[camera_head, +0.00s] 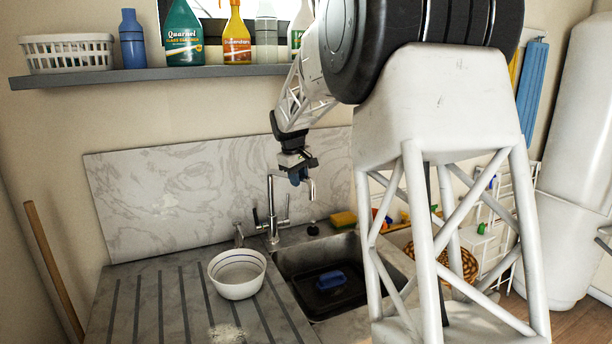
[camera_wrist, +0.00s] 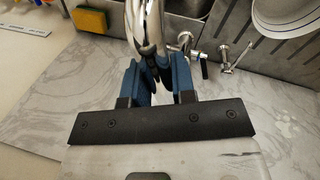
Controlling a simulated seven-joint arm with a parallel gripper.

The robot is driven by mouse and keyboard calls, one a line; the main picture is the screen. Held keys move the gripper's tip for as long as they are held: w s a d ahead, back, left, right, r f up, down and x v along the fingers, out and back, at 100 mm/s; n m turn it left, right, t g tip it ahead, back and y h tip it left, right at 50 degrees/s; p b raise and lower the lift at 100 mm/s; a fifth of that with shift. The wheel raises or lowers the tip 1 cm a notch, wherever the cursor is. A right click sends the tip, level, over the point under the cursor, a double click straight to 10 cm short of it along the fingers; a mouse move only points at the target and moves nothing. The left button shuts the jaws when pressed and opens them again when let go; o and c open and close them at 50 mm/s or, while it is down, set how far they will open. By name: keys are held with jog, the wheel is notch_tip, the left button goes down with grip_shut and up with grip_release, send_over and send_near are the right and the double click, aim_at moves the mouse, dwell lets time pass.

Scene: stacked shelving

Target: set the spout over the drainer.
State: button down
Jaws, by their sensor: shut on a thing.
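The chrome spout (camera_head: 271,195) rises from the tap behind the sink (camera_head: 308,308). It bends over to the right, and its downturned end lies on the sink side in the head view. My gripper (camera_head: 298,177) is shut on the spout's upper part. In the wrist view the spout (camera_wrist: 146,25) passes between the blue fingers (camera_wrist: 158,72). The drainer (camera_head: 165,305) is the grooved grey surface left of the sink. Its grooves also show at the upper right of the wrist view (camera_wrist: 262,48).
A white bowl (camera_head: 237,288) stands on the drainer beside the sink. A blue item (camera_head: 331,280) lies in a dark tray in the sink. A yellow sponge (camera_head: 343,219) lies behind it. A shelf (camera_head: 150,74) with bottles hangs above. The drainer's left part is clear.

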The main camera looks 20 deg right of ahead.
jog(key=w+a+m+g, duration=0.2)
jog(key=w+a+m, duration=0.2)
jog(key=a+m, duration=0.8)
jog(key=shift+a, duration=1.85)
jog(key=shift+r+m, duration=0.1)
jog(key=shift+m, duration=0.2)
jog(key=c, duration=0.9)
grip_release()
jog(key=shift+c, duration=0.2)
